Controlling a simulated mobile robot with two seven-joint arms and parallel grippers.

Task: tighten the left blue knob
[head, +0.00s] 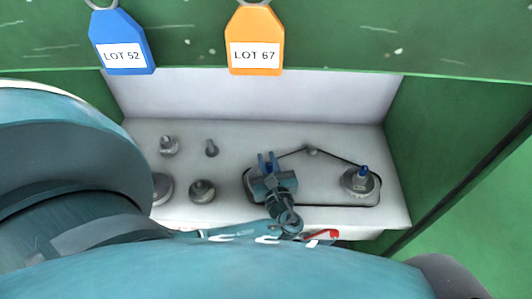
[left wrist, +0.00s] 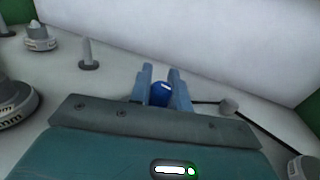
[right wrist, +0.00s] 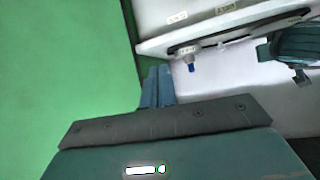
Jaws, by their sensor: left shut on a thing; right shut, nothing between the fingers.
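The left blue knob (left wrist: 160,93) sits between the fingers of my left gripper (left wrist: 160,82), which is shut on it. In the head view my left gripper (head: 269,162) is over the left end of the belt on the white panel, and the fingers largely hide the knob. The right blue knob (head: 364,171) stands free on its round grey base at the right end. It also shows in the right wrist view (right wrist: 191,67). My right gripper (right wrist: 157,87) is shut and empty, apart from the panel, beside the green wall.
Several grey pegs and spools, including a spool (head: 202,190), stand on the panel's left. A black belt (head: 340,155) runs past a small grey post (head: 311,150). A blue tag (head: 122,42) and an orange tag (head: 254,40) hang above. Green walls enclose the recess.

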